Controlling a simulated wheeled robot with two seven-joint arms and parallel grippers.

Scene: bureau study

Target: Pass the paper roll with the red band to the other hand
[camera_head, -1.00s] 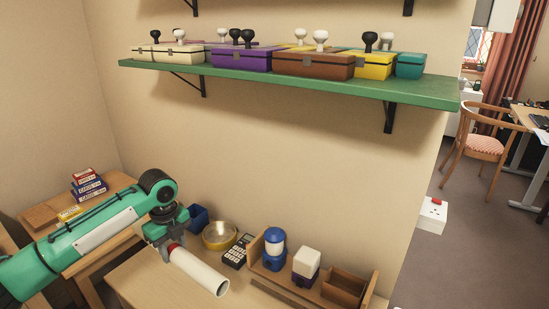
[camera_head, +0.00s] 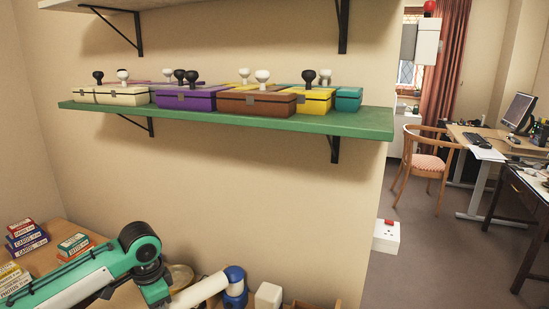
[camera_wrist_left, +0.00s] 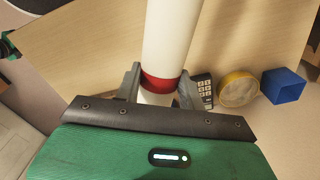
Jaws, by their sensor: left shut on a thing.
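The white paper roll (camera_head: 202,290) with a red band (camera_wrist_left: 160,82) is in my left gripper (camera_wrist_left: 158,84). In the left wrist view, the two fingers close on the roll at the band, and the roll stretches away toward the top edge. In the head view, my left gripper is low, partly cut off by the bottom edge, and the roll points right. My right gripper is not in view.
A green wall shelf (camera_head: 340,122) with several boxes runs above the arm. In the left wrist view, a calculator (camera_wrist_left: 203,88), a brass bowl (camera_wrist_left: 238,90) and a blue box (camera_wrist_left: 284,85) are right of the roll. Card boxes (camera_head: 25,238) stand at the left.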

